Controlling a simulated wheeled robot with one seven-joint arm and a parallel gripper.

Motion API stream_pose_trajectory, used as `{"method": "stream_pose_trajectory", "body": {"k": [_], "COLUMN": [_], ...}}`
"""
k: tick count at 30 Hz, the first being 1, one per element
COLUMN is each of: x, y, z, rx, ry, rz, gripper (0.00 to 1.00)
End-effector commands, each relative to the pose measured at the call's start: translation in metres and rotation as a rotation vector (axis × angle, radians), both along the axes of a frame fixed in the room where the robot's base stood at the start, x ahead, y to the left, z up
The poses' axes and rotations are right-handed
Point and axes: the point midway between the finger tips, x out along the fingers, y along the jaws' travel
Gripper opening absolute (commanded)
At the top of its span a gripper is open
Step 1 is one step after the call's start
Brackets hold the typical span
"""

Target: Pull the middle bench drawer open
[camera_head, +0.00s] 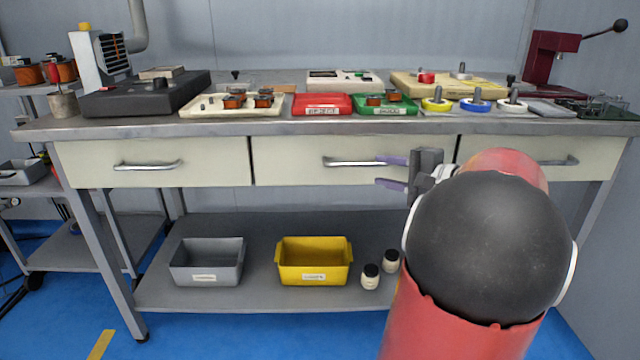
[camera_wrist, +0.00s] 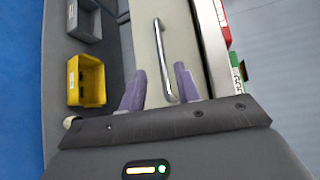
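The bench has three cream drawers side by side under its top, all flush with the front. The middle drawer (camera_head: 290,160) has a silver bar handle (camera_head: 350,162), which also shows in the wrist view (camera_wrist: 163,62). My gripper (camera_head: 390,172) is at the right end of this handle, its purple fingers apart, one higher and one lower. In the wrist view my gripper (camera_wrist: 158,85) is open, with the handle's near end between the fingertips. I cannot tell whether a finger touches the handle. My arm hides the right part of the middle drawer and much of the right drawer.
The left drawer (camera_head: 150,163) and right drawer (camera_head: 590,158) have similar handles. The bench top (camera_head: 250,127) holds trays, tape rolls and machines. A grey bin (camera_head: 207,262), a yellow bin (camera_head: 314,261) and two small bottles (camera_head: 370,277) stand on the lower shelf.

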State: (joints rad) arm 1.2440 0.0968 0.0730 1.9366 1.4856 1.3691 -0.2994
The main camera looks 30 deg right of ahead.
Motion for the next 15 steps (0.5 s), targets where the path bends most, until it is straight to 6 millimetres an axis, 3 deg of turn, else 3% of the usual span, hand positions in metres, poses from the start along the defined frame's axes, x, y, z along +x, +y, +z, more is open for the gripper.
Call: {"method": "stream_pose_trajectory", "body": {"k": [5,15], "x": [0.013,0.062], "y": [-0.002,0.012], "z": [-0.001,-0.008], "rx": [0.005,0.006], "ry": [-0.014,-0.012], "rz": [-0.009,-0.008], "gripper": [0.32,0.32]}}
